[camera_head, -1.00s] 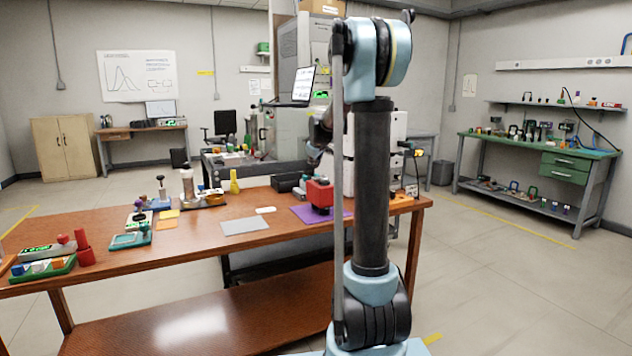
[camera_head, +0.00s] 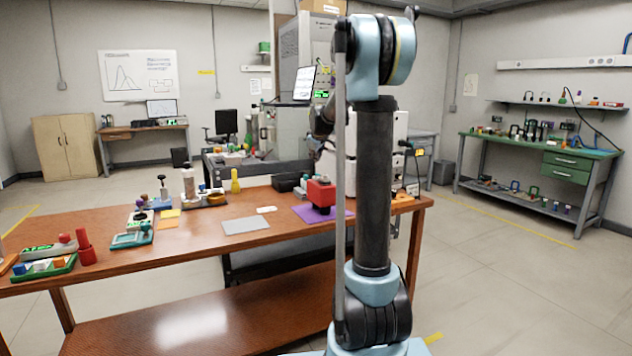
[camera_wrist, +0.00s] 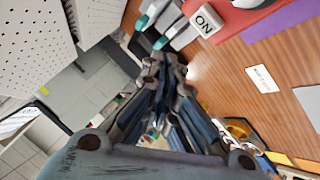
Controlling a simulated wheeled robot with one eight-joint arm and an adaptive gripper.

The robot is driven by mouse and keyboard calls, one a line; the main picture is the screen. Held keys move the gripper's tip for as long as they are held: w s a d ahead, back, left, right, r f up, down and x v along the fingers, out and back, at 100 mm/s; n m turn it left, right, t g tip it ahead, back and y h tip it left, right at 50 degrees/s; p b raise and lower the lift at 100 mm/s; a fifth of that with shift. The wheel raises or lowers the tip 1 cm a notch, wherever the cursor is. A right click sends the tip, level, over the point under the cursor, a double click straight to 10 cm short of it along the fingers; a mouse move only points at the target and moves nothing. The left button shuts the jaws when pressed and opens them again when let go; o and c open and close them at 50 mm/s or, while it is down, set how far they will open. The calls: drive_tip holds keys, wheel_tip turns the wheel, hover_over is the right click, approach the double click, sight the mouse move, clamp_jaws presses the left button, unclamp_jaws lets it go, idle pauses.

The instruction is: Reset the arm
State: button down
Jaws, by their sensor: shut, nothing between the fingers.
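My arm stands upright on the right of the middle in the head view, and its upper link folds away toward the back. My gripper (camera_wrist: 165,68) shows in the wrist view with its fingers drawn together and nothing held between them. It is above the brown table (camera_wrist: 222,72), near a red device (camera_wrist: 245,14) with a white ON label (camera_wrist: 207,21). In the head view the fingers are hidden behind my own arm.
The wooden table (camera_head: 190,238) carries the red device (camera_head: 320,192) on a purple mat (camera_head: 308,215), a grey mat (camera_head: 245,225) and a yellow bottle (camera_head: 235,181). White perforated housings (camera_wrist: 30,45) stand close to my gripper. Open floor lies to the right.

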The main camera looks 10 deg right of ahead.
drive_tip(key=s+f+m+g, duration=0.2)
drive_tip(key=s+f, duration=0.1)
drive_tip(key=s, duration=1.2)
drive_tip(key=s+f+m+g, duration=0.1)
drive_tip(key=s+f+m, duration=0.15)
drive_tip(key=s, duration=1.25)
drive_tip(key=s+f+m+g, duration=0.1)
drive_tip(key=s+f, duration=0.4)
drive_tip(key=s, duration=0.3)
drive_tip(key=s+f+m+g, duration=0.1)
drive_tip(key=s+f+m, duration=0.1)
drive_tip(key=s+f, duration=0.4)
drive_tip(key=s+d+f+m+g, duration=0.1)
drive_tip(key=s+f, duration=0.4)
drive_tip(key=s, duration=0.7)
drive_tip(key=shift+s+f+g, duration=0.25)
drive_tip(key=shift+f+g, duration=0.1)
drive_tip(key=shift+g, duration=0.15)
drive_tip(key=shift+w, duration=0.1)
drive_tip(key=shift+w+f, duration=0.2)
drive_tip(key=shift+w, duration=0.15)
